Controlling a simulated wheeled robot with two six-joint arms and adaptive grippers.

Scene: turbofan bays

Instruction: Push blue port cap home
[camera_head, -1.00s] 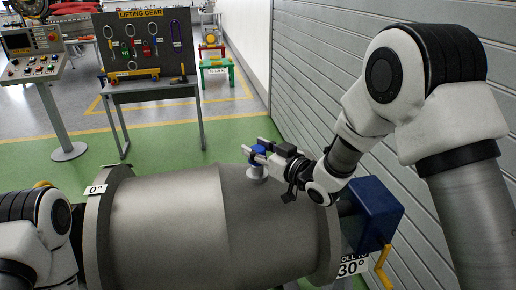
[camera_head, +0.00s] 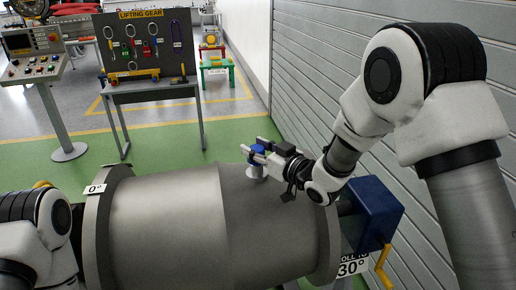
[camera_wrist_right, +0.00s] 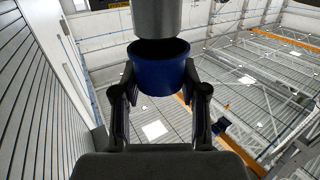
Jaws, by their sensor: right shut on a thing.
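A blue box (camera_head: 370,212) with a yellow handle (camera_head: 383,266) is at the casing's right end. A grey slatted wall (camera_head: 340,75) stands close on the right. A lifting gear board (camera_head: 147,45) and a control console (camera_head: 35,65) stand behind, across open green floor.

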